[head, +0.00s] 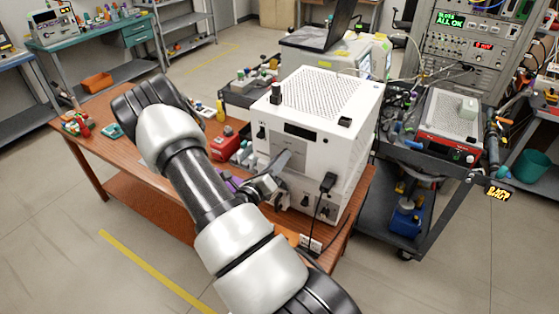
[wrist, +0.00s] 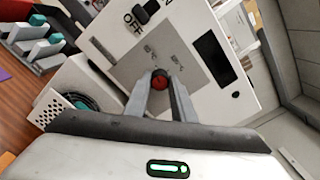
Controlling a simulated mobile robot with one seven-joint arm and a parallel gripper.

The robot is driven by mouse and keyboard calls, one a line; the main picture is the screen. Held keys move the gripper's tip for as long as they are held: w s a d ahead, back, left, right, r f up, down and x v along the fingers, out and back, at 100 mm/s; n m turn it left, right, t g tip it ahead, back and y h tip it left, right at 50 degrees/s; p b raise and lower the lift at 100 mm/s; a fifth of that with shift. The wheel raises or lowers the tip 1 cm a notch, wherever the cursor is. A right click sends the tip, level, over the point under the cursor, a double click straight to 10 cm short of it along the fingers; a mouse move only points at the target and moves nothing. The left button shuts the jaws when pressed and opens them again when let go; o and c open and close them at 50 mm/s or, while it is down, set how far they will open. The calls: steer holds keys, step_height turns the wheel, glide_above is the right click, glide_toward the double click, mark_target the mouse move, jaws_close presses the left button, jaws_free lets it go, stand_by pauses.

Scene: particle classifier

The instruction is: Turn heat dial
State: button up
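The white machine (head: 325,115), with a perforated top, stands on the wooden bench in the head view. In the wrist view, a small round red-and-black dial (wrist: 160,82) sits on a grey panel (wrist: 190,62) of the machine's front. My gripper (wrist: 161,88) has one finger on each side of the dial and appears shut on it, with the dial filling the narrow gap. In the head view my gripper (head: 272,178) is at the machine's front, and my arm and gripper hide the dial.
An OFF-marked black switch (wrist: 148,10) and a dark display window (wrist: 213,57) are close to the fingers. A black plug (head: 327,183) with a cable sticks out at the machine's lower front. A red box (head: 223,143) and small bottles stand left of the machine.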

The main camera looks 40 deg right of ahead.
steer(key=c, duration=0.4)
steer(key=shift+c, duration=0.2)
steer(key=m+b, duration=0.9)
steer(key=b, duration=0.1)
steer(key=m+b, duration=0.9)
steer(key=b, duration=0.1)
steer(key=m+b, duration=1)
steer(key=shift+s+f, duration=0.1)
steer(key=shift+f, duration=0.2)
steer(key=shift+r+b, duration=0.15)
steer(key=shift+b, duration=0.25)
